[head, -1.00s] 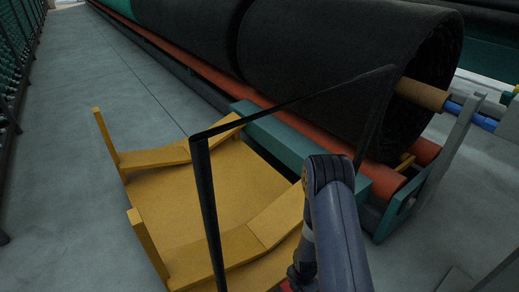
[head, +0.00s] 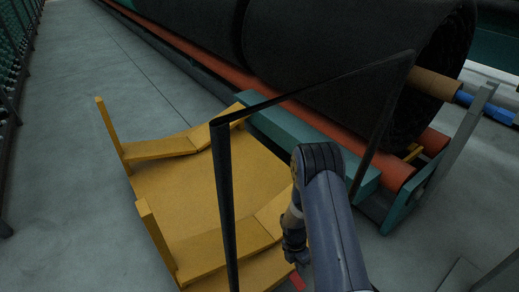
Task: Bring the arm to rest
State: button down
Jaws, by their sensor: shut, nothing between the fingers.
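My arm rises from the bottom of the head view, right of the middle. Its dark blue-grey link bends at a rounded elbow, and a darker wrist part folds down on the left side of it. My gripper's fingers do not show; they are hidden behind the arm or below the picture edge. No held object shows.
A yellow cradle (head: 205,205) with upright posts lies left of the arm. A thin black frame (head: 225,200) crosses close in front. Behind are a big black netting roll (head: 340,60), an orange roller (head: 397,170) and a teal beam (head: 300,140). Grey floor (head: 80,80) is free at left.

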jog(key=shift+p+v, duration=0.3)
jog(key=shift+v, duration=1.05)
